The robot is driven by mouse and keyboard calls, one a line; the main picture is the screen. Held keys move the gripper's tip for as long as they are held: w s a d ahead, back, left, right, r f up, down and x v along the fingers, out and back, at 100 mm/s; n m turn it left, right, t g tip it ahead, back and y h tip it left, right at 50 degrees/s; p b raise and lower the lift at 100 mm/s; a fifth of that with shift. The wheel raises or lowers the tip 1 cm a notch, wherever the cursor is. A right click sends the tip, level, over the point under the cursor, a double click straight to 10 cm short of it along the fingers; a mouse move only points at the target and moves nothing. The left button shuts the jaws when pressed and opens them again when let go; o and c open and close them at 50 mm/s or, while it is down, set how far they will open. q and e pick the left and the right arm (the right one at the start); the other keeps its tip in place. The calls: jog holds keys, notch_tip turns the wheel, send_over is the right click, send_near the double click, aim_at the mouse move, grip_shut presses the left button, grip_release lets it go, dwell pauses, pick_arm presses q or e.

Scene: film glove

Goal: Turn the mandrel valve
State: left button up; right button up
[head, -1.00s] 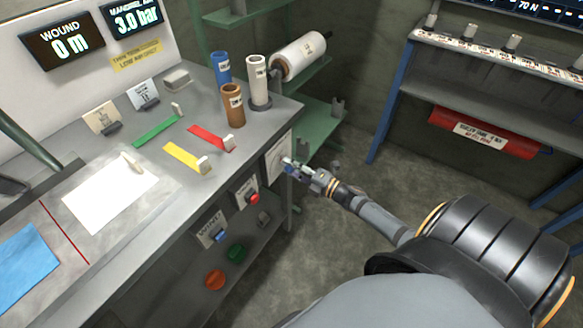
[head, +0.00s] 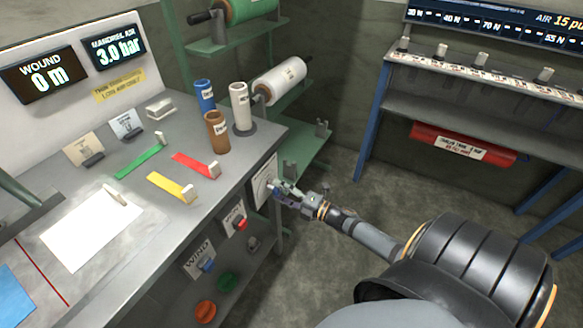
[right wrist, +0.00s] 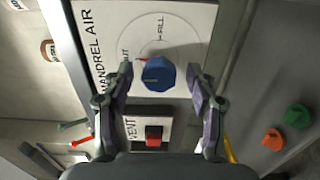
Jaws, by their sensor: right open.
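The mandrel valve is a blue faceted knob (right wrist: 158,74) on a white plate (right wrist: 110,20) lettered MANDREL AIR. A red pointer mark shows at the knob's left side, below the FILL lettering. My right gripper (right wrist: 159,76) is open, with one fingertip on each side of the knob; I cannot tell whether either touches it. The mandrel air display (head: 116,51) reads 3.0 bar. My left gripper is not in view.
A red button (right wrist: 153,136) sits on a neighbouring plate. The bench (head: 75,195) holds brown (head: 217,132), blue (head: 205,95) and white (head: 240,107) cores. A green shelf (head: 305,150) stands behind; the floor to the right (head: 330,240) is clear.

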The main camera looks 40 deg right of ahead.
jog(key=v, duration=1.1)
jog(key=s+d+f+m+g+h+p, duration=0.25)
jog(key=d+f+m+h, duration=0.4)
jog(key=f, duration=0.35)
jog(key=s+f+m+g+h+p, duration=0.25)
jog(key=s+f+m+g, duration=0.25)
jog(key=s+f+m, duration=0.6)
jog(key=s+a+f+m+g+y+p, duration=0.1)
jog(key=s+a+f+m+g+p, duration=0.2)
jog(key=s+a+f, duration=1)
jog(key=s+a+m+g, duration=0.2)
jog(key=s+g, duration=0.2)
jog(key=g, duration=0.1)
jog(key=shift+f, duration=0.35)
